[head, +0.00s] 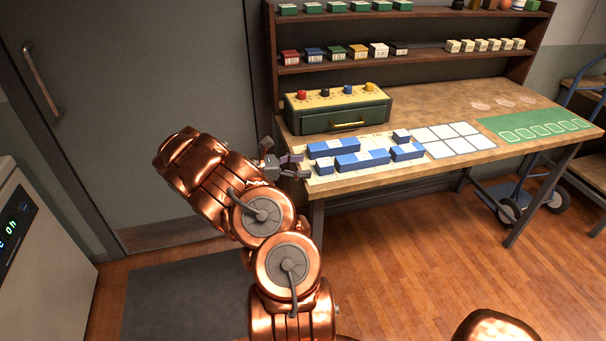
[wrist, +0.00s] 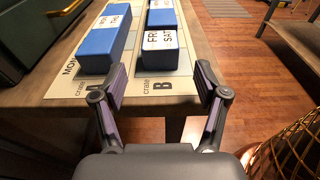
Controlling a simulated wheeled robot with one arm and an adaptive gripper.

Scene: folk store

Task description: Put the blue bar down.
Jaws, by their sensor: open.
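Several blue bars with white label patches lie on a white printed mat (wrist: 150,104) on the wooden table. In the wrist view, one blue bar (wrist: 100,50) lies in the lane marked A. A short blue block (wrist: 158,60) with "FRI SAT" on its white top lies in lane B.
A green drawer box (head: 310,123) with coloured knobs stands behind the bars. More blue blocks (head: 407,154) lie to the right, before white card spaces (head: 445,133) and a green mat (head: 540,126). Shelves with small boxes rise behind.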

